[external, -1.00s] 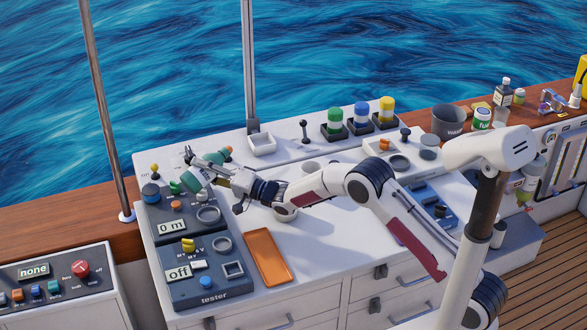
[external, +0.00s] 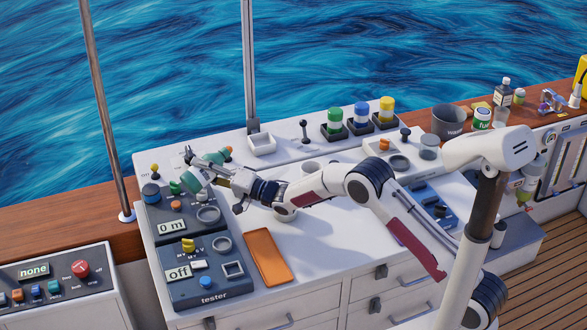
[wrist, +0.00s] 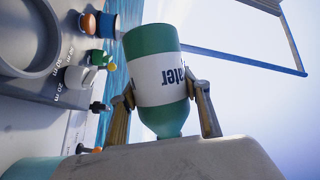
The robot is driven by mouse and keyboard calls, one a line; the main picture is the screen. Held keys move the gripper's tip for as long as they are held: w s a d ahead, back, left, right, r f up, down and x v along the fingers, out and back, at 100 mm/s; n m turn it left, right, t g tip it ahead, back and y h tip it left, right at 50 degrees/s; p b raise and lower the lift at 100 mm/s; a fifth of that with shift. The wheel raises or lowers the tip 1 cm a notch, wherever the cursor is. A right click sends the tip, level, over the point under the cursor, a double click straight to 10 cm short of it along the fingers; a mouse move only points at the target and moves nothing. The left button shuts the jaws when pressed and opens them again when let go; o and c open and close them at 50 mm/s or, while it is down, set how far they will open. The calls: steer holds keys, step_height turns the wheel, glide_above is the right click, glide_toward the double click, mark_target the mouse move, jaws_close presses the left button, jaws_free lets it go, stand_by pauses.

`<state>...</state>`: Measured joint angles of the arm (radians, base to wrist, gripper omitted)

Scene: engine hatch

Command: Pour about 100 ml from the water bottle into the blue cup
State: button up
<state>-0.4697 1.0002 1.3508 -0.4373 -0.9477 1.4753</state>
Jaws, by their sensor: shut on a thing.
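The water bottle (external: 203,173) is green with a white label and hangs tilted over the left panel. In the wrist view the water bottle (wrist: 160,85) is between the two fingers, its lettering upside down and its narrow end toward the bottom of the picture. My gripper (external: 193,168) is shut on it; the fingers also show in the wrist view (wrist: 165,100). I cannot pick out the blue cup for certain. A short blue round piece (external: 151,191) stands at the panel's left edge, but I cannot tell whether it is a cup. No stream of water is visible.
The panel below the bottle carries knobs, rings and a small display (external: 172,228). An orange tray (external: 267,257) lies to the right of the panel. Green, blue and yellow capped pieces (external: 361,117) stand at the back. A grey bucket (external: 447,122) is farther right.

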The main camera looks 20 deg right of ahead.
stand_by(0.4)
steer(key=shift+w+d+f+n+g, duration=0.1)
steer(key=shift+d+f+n+g, duration=0.05)
steer(key=shift+f+n, duration=0.35)
steer(key=shift+w+d+f+n+g, duration=0.15)
steer(key=shift+f+n, duration=0.15)
steer(key=shift+f, duration=0.3)
steer(key=shift+w+d+r+n+h, duration=0.15)
steer(key=shift+d+r+n, duration=0.1)
steer(key=shift+r, duration=0.15)
steer(key=shift+s+d+r+n+h, duration=0.1)
steer(key=shift+d+r+n, duration=0.05)
steer(key=shift+r+n, duration=0.2)
steer(key=shift+w+d+r+n+h, duration=0.1)
steer(key=shift+d+r+n+h, duration=0.1)
steer(key=shift+r, duration=0.2)
steer(key=shift+w+d+f+n+g+h, duration=0.15)
steer(key=shift+d+f+n+g+h, duration=0.15)
steer(key=shift+f+n, duration=0.35)
steer(key=shift+w+d+r+n+g+h, duration=0.15)
steer(key=shift+d+n+g+h, duration=0.25)
steer(key=shift+n, duration=0.35)
steer(key=shift+n+h, duration=0.75)
steer(key=shift+n, duration=0.45)
steer(key=shift+d+n+h, duration=0.1)
steer(key=shift+n+h, duration=0.5)
steer(key=shift+n, duration=0.2)
steer(key=shift+w+d+f+n+h, duration=0.1)
steer(key=shift+d+f+n+h, duration=0.1)
steer(key=shift+f+n+h, duration=0.15)
